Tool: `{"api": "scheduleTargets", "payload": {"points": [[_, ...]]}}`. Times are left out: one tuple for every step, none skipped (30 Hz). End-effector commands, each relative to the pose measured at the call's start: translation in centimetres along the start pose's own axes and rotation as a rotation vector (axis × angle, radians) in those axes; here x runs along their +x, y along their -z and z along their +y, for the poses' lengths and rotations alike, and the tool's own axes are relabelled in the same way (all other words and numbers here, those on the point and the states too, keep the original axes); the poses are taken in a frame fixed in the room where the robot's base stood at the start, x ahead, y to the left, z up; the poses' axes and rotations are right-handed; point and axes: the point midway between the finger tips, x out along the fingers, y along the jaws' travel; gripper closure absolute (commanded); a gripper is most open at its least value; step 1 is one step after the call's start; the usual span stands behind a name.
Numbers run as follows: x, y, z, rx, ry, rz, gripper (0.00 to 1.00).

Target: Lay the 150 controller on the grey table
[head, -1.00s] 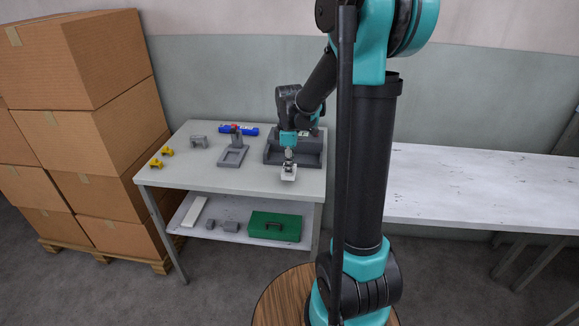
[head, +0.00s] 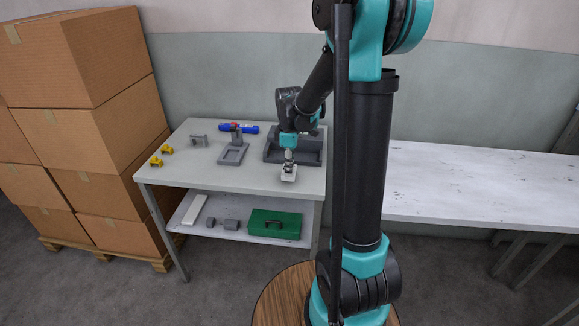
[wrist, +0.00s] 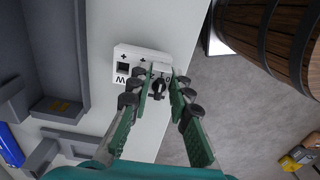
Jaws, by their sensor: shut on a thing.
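The controller is a small white box with a dark square socket, plus marks and a large W on its face; its number is not readable. It shows in the wrist view (wrist: 128,58) and near the front right of the grey table (head: 215,178) in the head view (head: 289,176). My gripper (wrist: 160,82) is shut on it, with green fingers on both sides of a black knob at the controller's near part. In the head view my gripper (head: 289,160) points down above the table top. I cannot tell whether the controller touches the table.
A dark grey tray (head: 283,158) stands behind the controller. A grey fixture (head: 232,154), a blue item (head: 247,129) and yellow parts (head: 156,161) lie further left and back. A green case (head: 274,225) is on the lower shelf. The table's front left is clear.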

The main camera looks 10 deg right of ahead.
Motion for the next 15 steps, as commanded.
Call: {"api": "scheduleTargets", "payload": {"points": [[0.08, 0.0, 0.01, 0.0, 0.0, 0.0, 1.0], [0.12, 0.0, 0.01, 0.0, 0.0, 0.0, 1.0], [0.18, 0.0, 0.01, 0.0, 0.0, 0.0, 1.0], [0.22, 0.01, 0.01, 0.0, 0.0, 0.0, 1.0], [0.26, 0.01, 0.01, 0.0, 0.0, 0.0, 1.0], [0.31, 0.01, 0.01, 0.0, 0.0, 0.0, 1.0], [0.35, 0.01, 0.01, 0.0, 0.0, 0.0, 1.0], [0.39, 0.01, 0.01, 0.0, 0.0, 0.0, 1.0], [0.44, 0.0, 0.01, 0.0, 0.0, 0.0, 1.0], [0.47, 0.0, 0.01, 0.0, 0.0, 0.0, 1.0], [0.51, 0.0, 0.01, 0.0, 0.0, 0.0, 1.0], [0.56, 0.01, 0.01, 0.0, 0.0, 0.0, 1.0], [0.6, 0.01, 0.01, 0.0, 0.0, 0.0, 1.0], [0.64, 0.01, 0.01, 0.0, 0.0, 0.0, 1.0], [0.7, 0.01, 0.01, 0.0, 0.0, 0.0, 1.0]]}}
